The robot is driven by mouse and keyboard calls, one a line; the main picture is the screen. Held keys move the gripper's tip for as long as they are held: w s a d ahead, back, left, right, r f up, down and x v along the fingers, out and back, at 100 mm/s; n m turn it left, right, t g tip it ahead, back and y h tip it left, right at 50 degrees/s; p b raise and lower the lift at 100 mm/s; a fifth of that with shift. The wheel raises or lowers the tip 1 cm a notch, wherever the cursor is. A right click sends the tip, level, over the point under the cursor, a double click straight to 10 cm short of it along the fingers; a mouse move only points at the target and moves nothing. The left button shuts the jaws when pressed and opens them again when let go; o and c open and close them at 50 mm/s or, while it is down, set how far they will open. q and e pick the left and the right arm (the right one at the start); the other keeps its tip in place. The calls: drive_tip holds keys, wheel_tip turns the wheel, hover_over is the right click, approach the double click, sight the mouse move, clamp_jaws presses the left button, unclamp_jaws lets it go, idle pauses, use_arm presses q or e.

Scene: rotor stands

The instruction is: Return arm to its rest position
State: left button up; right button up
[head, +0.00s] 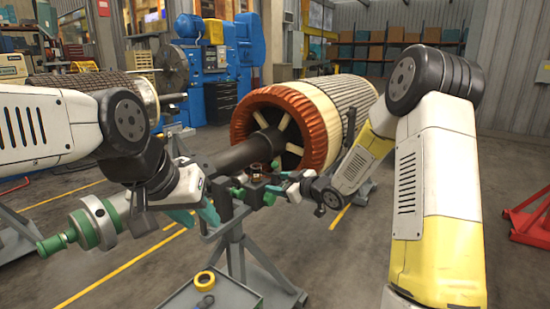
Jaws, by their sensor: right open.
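My left arm comes in from the left, and its gripper (196,213) with teal fingers is low in front of the rotor's dark shaft (235,158). Whether its fingers hold anything is unclear. My right arm reaches in from the right, bent at a black elbow joint. Its gripper (273,187) is open beside the small clamp head (254,190) on top of the grey stand (236,240). I cannot tell whether it touches the clamp. The large rotor (325,105), with a copper-brown end, lies behind both grippers.
A green and grey shaft end (92,226) sticks out at lower left. A grey tray (228,292) holds a yellow tape roll (204,280). A red stand base (530,225) is at right. A second rotor (95,85) and blue machines (215,65) stand behind. Floor at centre right is clear.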

drive_tip(key=s+d+r+m+h, duration=0.6)
drive_tip(key=s+d+r+h, duration=0.2)
drive_tip(key=s+d+r, duration=0.35)
drive_tip(key=s+d+m+g, duration=0.1)
drive_tip(key=s+m+g, duration=0.4)
drive_tip(key=s, duration=1.9)
drive_tip(key=shift+s+d+y, duration=0.3)
drive_tip(key=shift+s+d, duration=0.1)
